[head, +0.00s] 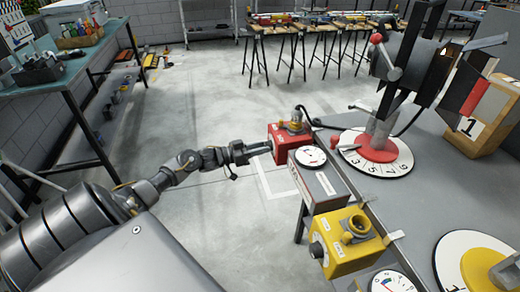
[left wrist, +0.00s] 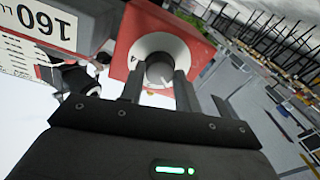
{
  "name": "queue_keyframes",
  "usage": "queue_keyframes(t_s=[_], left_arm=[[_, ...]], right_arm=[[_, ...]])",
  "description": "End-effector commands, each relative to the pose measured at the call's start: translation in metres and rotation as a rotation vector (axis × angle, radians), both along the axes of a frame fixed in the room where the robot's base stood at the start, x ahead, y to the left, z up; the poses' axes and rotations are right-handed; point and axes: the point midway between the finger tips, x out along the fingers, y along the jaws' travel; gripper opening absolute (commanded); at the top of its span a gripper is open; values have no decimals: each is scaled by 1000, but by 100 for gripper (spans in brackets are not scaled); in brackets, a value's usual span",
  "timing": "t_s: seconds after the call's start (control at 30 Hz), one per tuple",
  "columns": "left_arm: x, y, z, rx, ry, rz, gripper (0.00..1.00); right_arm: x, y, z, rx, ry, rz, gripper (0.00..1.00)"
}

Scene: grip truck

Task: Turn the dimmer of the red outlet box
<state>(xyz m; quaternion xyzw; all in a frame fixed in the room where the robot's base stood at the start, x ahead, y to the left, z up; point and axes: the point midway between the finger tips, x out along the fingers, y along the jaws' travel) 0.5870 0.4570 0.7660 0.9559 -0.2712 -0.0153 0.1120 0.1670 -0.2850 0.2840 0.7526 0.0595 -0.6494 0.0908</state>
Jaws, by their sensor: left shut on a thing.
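The red outlet box (head: 292,143) is at the edge of the grey table in the head view, left of a round dial plate. In the left wrist view its red face (left wrist: 128,38) shows a pale round plate (left wrist: 150,45) with a grey dimmer knob (left wrist: 160,70) in the middle. My left gripper (head: 262,148) reaches it from the left. Its two fingers (left wrist: 160,90) are on either side of the knob, shut on it. The knob is hidden by the gripper in the head view. My right gripper is not in view.
A yellow outlet box (head: 345,243) and a grey box with a gauge (head: 318,180) line the same table edge. A lamp on a red base (head: 377,150) stands on a numbered plate. A green-topped workbench (head: 75,75) is at left. The floor between is mostly clear.

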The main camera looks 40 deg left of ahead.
Motion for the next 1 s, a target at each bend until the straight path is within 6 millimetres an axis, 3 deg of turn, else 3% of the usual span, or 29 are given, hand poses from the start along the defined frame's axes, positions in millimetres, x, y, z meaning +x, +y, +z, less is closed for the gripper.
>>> queue_keyframes(t_s=[0.27,0.6,1.0], left_arm=[[0,2,-3,217,-148,2,10],[1,2,-4,474,-324,1,10],[1,3,-3,680,-467,3,10]], right_arm=[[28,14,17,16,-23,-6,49],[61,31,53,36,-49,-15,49],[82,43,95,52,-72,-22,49]])
